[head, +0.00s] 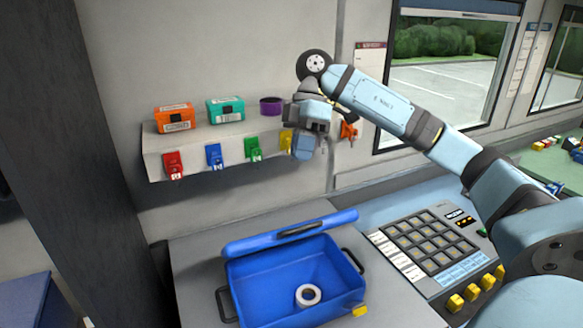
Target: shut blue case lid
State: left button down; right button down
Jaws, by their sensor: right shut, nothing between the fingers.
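The blue case (238,288) stands open on the grey counter. Its lid (335,219) is raised along the far edge and shows as a narrow slanted strip with a dark handle. A white ring-shaped roll (308,295) lies on the floor of the case. My right gripper (303,150) is shut and empty, in front of the wall shelf, above and behind the lid and well apart from it. My arm comes in from the right. My left gripper is not in view.
A keypad console (432,238) with yellow buttons stands right of the case. A dark pillar (125,150) rises at left.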

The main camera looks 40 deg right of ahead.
jog(key=x, duration=0.9)
jog(key=shift+s+p, duration=0.1)
jog(key=shift+p, duration=0.25)
jog(key=shift+s+a+f, duration=0.15)
jog(key=shift+s+f, duration=0.1)
jog(key=shift+s, duration=0.2)
jog(key=shift+s+a+f, duration=0.1)
jog(key=shift+s+f, duration=0.15)
jog(key=shift+s, duration=0.2)
jog(key=shift+s+a+f, duration=0.2)
jog(key=shift+s+f, duration=0.05)
jog(key=shift+s, duration=0.3)
jog(key=shift+f, duration=0.2)
